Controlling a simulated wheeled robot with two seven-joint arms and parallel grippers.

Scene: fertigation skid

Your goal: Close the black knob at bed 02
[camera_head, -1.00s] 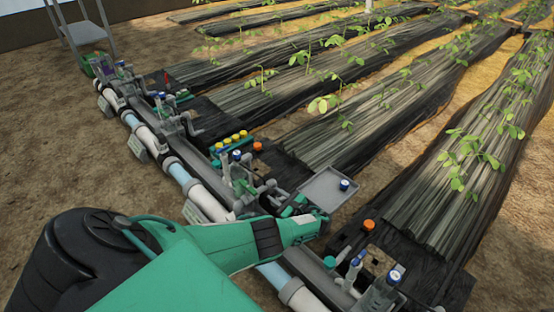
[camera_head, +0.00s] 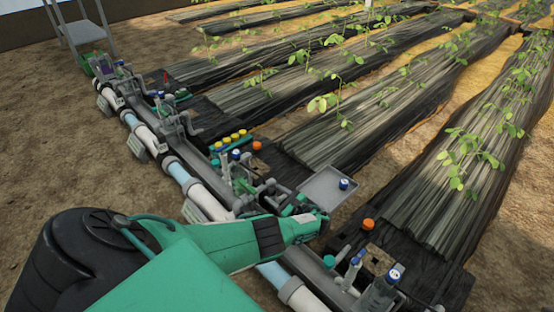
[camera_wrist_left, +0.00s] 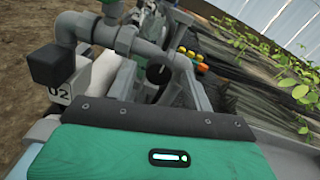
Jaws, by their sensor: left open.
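In the left wrist view a blocky black knob (camera_wrist_left: 52,65) sticks out from the grey pipework at upper left. A white plate marked 02 (camera_wrist_left: 60,93) is just below it, partly hidden. A second dark round part (camera_wrist_left: 158,73) sits further back among the pipes; I cannot tell which one turns. My left gripper (camera_head: 298,207) is open beside the grey valve assembly (camera_head: 245,185) in the head view. Its fingertips are hard to make out there, and its green housing (camera_wrist_left: 165,152) fills the bottom of the wrist view. No hold on a knob shows.
A grey tray (camera_head: 318,188) with a blue-capped bottle (camera_head: 344,184) lies just beyond my left gripper. Yellow caps (camera_head: 226,141) and orange caps (camera_head: 368,224) stand along the skid. More valves and bottles (camera_head: 385,288) are at lower right. Bare soil (camera_head: 60,160) is open at left.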

